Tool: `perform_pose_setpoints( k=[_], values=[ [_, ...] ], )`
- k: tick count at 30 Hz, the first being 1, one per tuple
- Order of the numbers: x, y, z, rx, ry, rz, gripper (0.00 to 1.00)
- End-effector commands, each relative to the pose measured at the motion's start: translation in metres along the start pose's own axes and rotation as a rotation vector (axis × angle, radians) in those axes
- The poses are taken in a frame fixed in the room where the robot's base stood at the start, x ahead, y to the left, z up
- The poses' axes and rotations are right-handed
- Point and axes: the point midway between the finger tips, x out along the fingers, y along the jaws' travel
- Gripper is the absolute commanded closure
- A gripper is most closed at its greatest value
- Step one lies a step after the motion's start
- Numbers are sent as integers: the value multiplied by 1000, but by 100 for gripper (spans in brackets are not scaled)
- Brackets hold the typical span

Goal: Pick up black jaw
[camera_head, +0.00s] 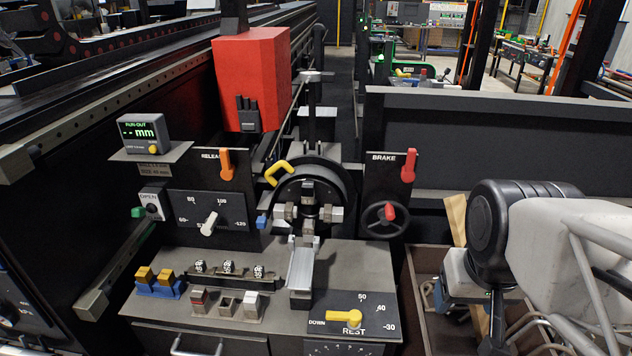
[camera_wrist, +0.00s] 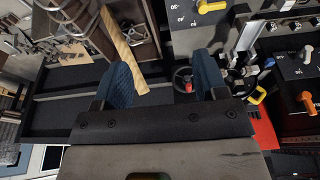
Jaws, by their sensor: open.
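No jaw stands out clearly as the black one. In the head view, small jaw-like blocks sit in a row on the bench: a dark, red-topped one (camera_head: 199,301), a brownish-grey one (camera_head: 227,304) and a pale-topped one (camera_head: 252,304). The round black chuck (camera_head: 310,175) behind them carries several grey and dark blocks. My gripper (camera_wrist: 164,80) is open and empty in the wrist view, its two blue-padded fingers wide apart. In the head view it hangs low at the right, well away from the bench, its fingertips hard to make out.
A yellow-handled lever (camera_head: 343,317) and a slim metal rail (camera_head: 301,268) stand on the bench near the blocks. Yellow and blue pieces (camera_head: 158,281) sit at its left. A brown bin (camera_head: 428,312) lies below my arm. A red box (camera_head: 252,75) rises behind.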

Motion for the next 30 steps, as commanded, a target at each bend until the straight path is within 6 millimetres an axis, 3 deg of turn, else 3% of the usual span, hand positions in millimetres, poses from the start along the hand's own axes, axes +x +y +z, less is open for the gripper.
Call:
perform_pose_setpoints(
  k=[10,16,20,30],
  values=[
    [0,0,-2,0,-1,0,32],
    [-2,-4,-18,-1,-8,-3,32],
    [-4,-9,-40,-2,-19,-6,32],
    [-4,-34,-125,-6,-54,-15,32]
  ],
)
